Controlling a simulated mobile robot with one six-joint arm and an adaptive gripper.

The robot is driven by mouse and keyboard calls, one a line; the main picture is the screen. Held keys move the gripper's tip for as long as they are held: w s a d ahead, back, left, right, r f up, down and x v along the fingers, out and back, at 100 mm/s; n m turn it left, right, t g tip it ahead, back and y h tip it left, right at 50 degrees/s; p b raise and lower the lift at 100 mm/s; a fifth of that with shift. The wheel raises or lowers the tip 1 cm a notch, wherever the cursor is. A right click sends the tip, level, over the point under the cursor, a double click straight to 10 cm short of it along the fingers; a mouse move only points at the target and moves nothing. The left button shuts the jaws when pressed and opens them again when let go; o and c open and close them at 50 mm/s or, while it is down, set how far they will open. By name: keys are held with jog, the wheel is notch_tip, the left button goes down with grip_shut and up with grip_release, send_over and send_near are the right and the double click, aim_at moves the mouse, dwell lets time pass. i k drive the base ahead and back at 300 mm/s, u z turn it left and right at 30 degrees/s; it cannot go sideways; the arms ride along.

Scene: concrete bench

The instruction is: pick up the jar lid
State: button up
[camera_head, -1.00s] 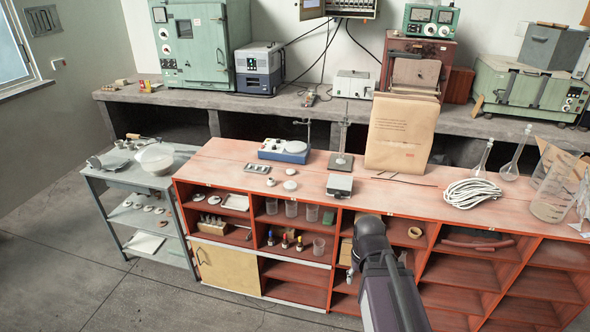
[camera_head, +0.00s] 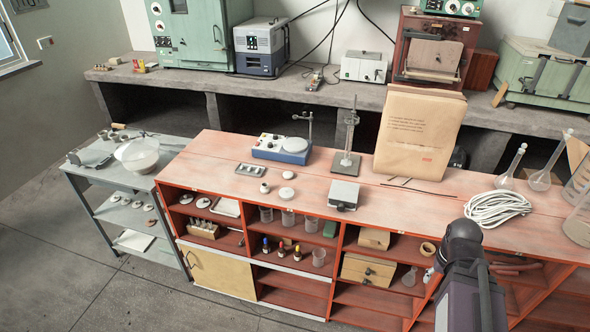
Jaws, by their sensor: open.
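Small white round pieces lie on the red bench top, left of its middle: a flat disc (camera_head: 287,192), another disc (camera_head: 288,175) just behind it, and a smaller knobbed piece (camera_head: 264,187) to the left. One of the discs may be the jar lid; I cannot tell which at this size. My dark arm (camera_head: 465,270) rises at the lower right, in front of the shelves and well to the right of these pieces. My gripper's fingers cannot be made out.
A grey metal box (camera_head: 344,194), a stirrer plate (camera_head: 282,149) and a slotted tray (camera_head: 251,170) stand around the discs. A stand (camera_head: 346,155), a large paper packet (camera_head: 418,130) and coiled rope (camera_head: 497,209) are further right. A grey cart (camera_head: 88,165) adjoins the left end.

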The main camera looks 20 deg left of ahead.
aim_at(286, 175)
jog(key=u, duration=0.25)
jog(key=i, duration=1.05)
jog(key=u, duration=0.6)
